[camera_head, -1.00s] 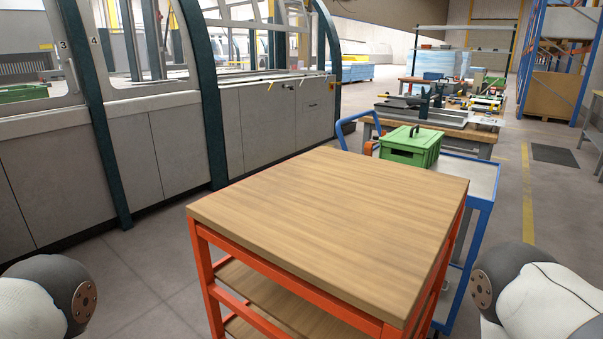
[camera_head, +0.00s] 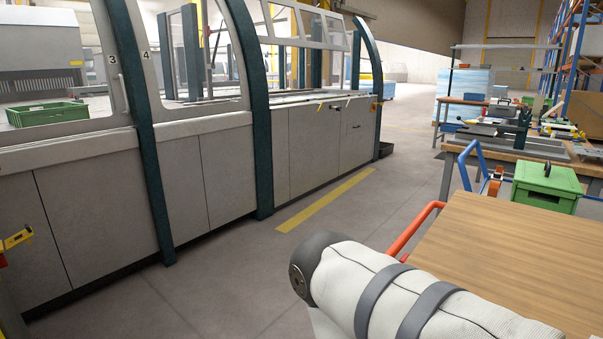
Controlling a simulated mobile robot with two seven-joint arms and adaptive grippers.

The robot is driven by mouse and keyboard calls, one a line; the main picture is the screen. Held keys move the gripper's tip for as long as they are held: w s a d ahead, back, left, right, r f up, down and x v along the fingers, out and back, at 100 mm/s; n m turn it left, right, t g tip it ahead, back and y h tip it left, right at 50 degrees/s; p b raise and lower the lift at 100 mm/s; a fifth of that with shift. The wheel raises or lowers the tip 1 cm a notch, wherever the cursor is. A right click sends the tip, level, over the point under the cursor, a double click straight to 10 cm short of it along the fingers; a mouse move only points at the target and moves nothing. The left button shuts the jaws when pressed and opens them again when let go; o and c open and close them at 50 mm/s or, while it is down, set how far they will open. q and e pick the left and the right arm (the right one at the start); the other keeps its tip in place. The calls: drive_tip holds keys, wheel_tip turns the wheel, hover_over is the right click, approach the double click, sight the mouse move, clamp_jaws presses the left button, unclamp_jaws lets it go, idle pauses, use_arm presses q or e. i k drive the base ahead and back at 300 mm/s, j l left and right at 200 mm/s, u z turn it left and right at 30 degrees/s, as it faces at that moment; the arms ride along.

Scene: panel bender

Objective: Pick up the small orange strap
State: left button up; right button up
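I cannot make out a small orange strap for certain. A small orange piece (camera_head: 496,174) shows by the blue cart handle (camera_head: 474,160), beside the green box (camera_head: 546,187); it is too small to tell what it is. Neither of my grippers is in view. A white-sleeved link of one of my arms crosses the lower right and hides part of the wooden-topped cart.
The wooden-topped cart (camera_head: 500,245) with its orange-red handle (camera_head: 416,229) stands at the lower right. The grey machine (camera_head: 190,185) runs along the left. A cluttered workbench (camera_head: 525,152) stands behind the green box. Open floor with a yellow line (camera_head: 325,201) lies between.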

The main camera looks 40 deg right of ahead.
sight(495, 183)
drive_tip(key=i+z, duration=0.3)
drive_tip(key=i, duration=0.2)
drive_tip(key=i+z, duration=0.35)
drive_tip(key=i, duration=0.15)
drive_tip(key=i+j+z, duration=0.3)
drive_tip(key=i, duration=0.2)
drive_tip(key=i+j+z, duration=0.3)
drive_tip(key=i, duration=0.2)
drive_tip(key=i+l+z, duration=0.1)
drive_tip(key=i+z, duration=0.15)
drive_tip(key=z, duration=0.15)
drive_tip(key=i+z, duration=0.25)
drive_tip(key=z, duration=0.2)
drive_tip(key=i+j+z, duration=0.1)
drive_tip(key=i+z, duration=0.15)
drive_tip(key=z, duration=0.15)
drive_tip(key=i+j+z, duration=0.15)
drive_tip(key=z, duration=0.3)
drive_tip(key=i+j+z, duration=0.25)
drive_tip(key=z, duration=0.15)
drive_tip(key=i+j+z, duration=0.3)
drive_tip(key=z, duration=0.2)
drive_tip(key=i+j+z, duration=0.25)
drive_tip(key=j+z, duration=0.25)
drive_tip(key=i+j+z, duration=0.15)
drive_tip(key=j+z, duration=0.3)
